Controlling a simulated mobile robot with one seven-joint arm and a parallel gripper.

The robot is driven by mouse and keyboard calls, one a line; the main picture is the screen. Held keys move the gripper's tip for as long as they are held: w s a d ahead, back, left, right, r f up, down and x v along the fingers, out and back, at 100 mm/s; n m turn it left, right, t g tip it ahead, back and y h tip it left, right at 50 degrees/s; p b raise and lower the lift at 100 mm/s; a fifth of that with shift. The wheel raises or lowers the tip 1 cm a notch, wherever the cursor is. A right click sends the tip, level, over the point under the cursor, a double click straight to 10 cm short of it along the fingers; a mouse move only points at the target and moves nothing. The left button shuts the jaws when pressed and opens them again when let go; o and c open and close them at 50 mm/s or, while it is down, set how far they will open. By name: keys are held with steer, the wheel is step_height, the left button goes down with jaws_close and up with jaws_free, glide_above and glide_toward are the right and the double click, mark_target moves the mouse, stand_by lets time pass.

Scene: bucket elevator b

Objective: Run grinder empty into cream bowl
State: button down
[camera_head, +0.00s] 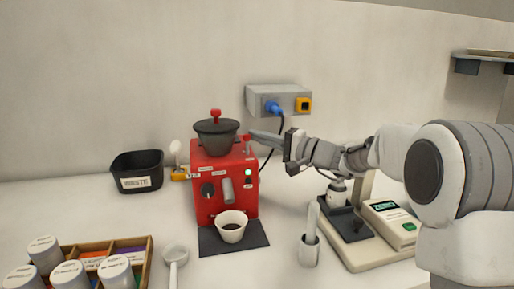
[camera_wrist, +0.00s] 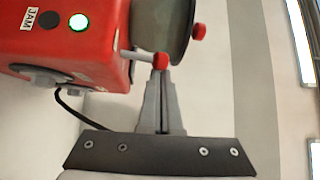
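The red grinder (camera_head: 222,178) stands against the wall with a dark hopper (camera_head: 216,137) on top. Its upper round light is lit green; the lower one, beside the JAM label, is dark. The cream bowl (camera_head: 232,222) sits on a dark mat below the grey spout, with dark material inside. A lever with a red knob (camera_wrist: 161,60) sticks out of the grinder's upper right side. My gripper (camera_head: 252,134) is at this lever, its fingers together. In the wrist view the fingertips (camera_wrist: 160,73) meet at the knob; whether they press on it I cannot tell.
A black waste bin (camera_head: 137,176) stands left of the grinder. A wooden tray (camera_head: 150,250) with several jars is at front left, a white scoop (camera_head: 175,255) beside it. A blue plug (camera_head: 272,107) sits in the wall box.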

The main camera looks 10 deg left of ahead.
steer(key=b, duration=0.3)
steer(key=shift+s+d+f, duration=0.1)
steer(key=shift+s, duration=0.2)
steer(key=shift+s+d+b, duration=0.2)
steer(key=shift+s+b, duration=0.2)
steer(key=shift+b, duration=1)
steer(key=p+v, duration=0.2)
steer(key=v, duration=1.5)
steer(key=shift+d+f, duration=0.2)
steer(key=shift+s+d, duration=0.1)
